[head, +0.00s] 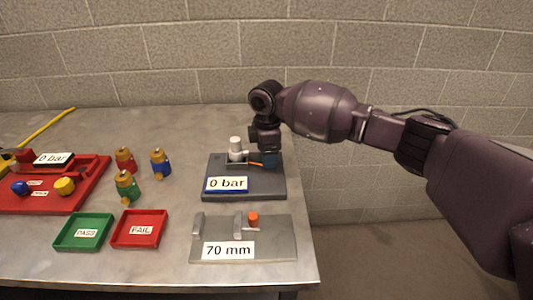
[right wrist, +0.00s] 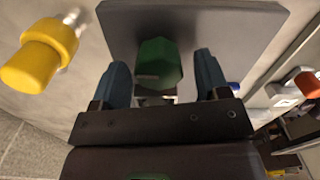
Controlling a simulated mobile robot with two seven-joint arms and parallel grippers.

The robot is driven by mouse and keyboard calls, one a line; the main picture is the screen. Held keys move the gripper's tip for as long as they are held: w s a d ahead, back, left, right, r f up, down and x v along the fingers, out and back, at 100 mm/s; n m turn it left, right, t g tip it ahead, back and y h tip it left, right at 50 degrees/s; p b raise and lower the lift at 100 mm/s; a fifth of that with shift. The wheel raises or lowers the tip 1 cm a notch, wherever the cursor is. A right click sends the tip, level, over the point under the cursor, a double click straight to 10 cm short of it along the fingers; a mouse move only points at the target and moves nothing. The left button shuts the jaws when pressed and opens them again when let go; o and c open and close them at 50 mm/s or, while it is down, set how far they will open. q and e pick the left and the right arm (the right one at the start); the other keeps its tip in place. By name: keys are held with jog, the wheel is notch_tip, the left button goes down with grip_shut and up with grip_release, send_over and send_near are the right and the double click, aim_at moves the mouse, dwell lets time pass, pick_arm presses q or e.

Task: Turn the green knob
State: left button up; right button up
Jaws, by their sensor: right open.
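The green knob (right wrist: 159,64) shows in the right wrist view, on a grey plate (right wrist: 225,30). In the head view it is hidden behind my right gripper. My right gripper (head: 269,160) points down at the right part of the dark grey device (head: 245,187) with a "0 bar" display (head: 227,184). In the right wrist view its two blue fingers (right wrist: 161,70) are open, one on each side of the knob, with gaps visible between knob and fingers. My left gripper is in neither view.
A white cylinder (head: 236,147) stands on the device close to my gripper. In front lies a grey "70 mm" gauge (head: 275,241) with an orange knob (head: 253,219). Green (head: 70,245) and red (head: 125,240) trays, several brass-topped fittings (head: 160,163) and a red station (head: 75,193) are to the left.

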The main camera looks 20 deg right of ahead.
jog(key=shift+f, duration=0.1)
jog(key=shift+c, duration=0.3)
jog(key=c, duration=0.9)
